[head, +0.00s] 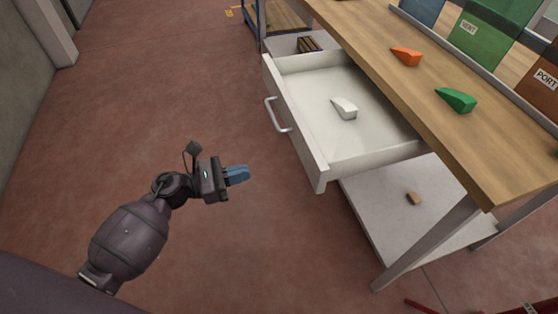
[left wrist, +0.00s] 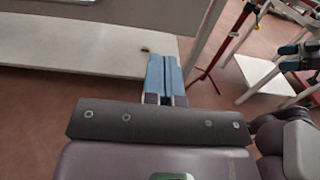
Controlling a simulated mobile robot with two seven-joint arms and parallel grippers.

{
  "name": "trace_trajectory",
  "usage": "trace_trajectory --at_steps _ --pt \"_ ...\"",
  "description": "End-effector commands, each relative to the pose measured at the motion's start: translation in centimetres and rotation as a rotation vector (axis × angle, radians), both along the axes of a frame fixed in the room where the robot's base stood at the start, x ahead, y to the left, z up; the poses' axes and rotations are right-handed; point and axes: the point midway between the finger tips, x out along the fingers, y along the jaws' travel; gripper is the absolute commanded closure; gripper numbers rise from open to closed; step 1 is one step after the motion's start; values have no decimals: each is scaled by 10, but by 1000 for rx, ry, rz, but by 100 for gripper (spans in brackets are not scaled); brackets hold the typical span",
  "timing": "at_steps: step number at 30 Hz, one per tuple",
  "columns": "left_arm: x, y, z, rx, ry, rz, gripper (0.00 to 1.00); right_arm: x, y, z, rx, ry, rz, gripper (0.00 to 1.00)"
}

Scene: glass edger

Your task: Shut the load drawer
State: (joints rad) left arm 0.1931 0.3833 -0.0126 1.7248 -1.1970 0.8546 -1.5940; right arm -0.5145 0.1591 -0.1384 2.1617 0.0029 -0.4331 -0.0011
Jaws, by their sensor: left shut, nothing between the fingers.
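The load drawer (head: 293,116) is a white box drawer pulled well out from under the wooden bench top in the head view. Its front panel faces left and carries a pale bar handle (head: 274,116). A white wedge-shaped block (head: 344,107) lies inside it. My left gripper (head: 247,173) is shut and empty, with its blue fingers pointing right. It appears in front of the drawer's near corner, apart from the panel and handle. Its fingers also show in the left wrist view (left wrist: 165,72). What looks like my right gripper (left wrist: 290,49) is small at that view's right edge; its jaws are unclear.
The bench top (head: 390,80) holds an orange wedge (head: 406,56), a green wedge (head: 456,99) and labelled bins (head: 490,40). A lower shelf (head: 375,212) bears a small brown block (head: 413,198). The bench leg (head: 428,243) stands nearby. Floor left of the drawer is clear.

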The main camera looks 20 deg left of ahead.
Motion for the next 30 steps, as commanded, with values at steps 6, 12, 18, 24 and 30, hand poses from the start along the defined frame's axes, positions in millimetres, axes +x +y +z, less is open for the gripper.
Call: trace_trajectory --at_steps 6,12,18,24,30 --pt "16 -23 1 -5 -2 0 100 0 0 0 0 1 0 12" --pt "36 -53 1 -5 0 1 100 0 -1 0 -1 1 -1 12" --pt "55 -82 1 -6 1 1 100 0 -1 -1 -2 1 -2 12" --pt "70 -103 1 -6 2 2 100 -1 -2 -1 -3 2 -3 12" --pt "76 -113 0 -4 2 2 100 0 -2 -2 -3 2 -2 12"
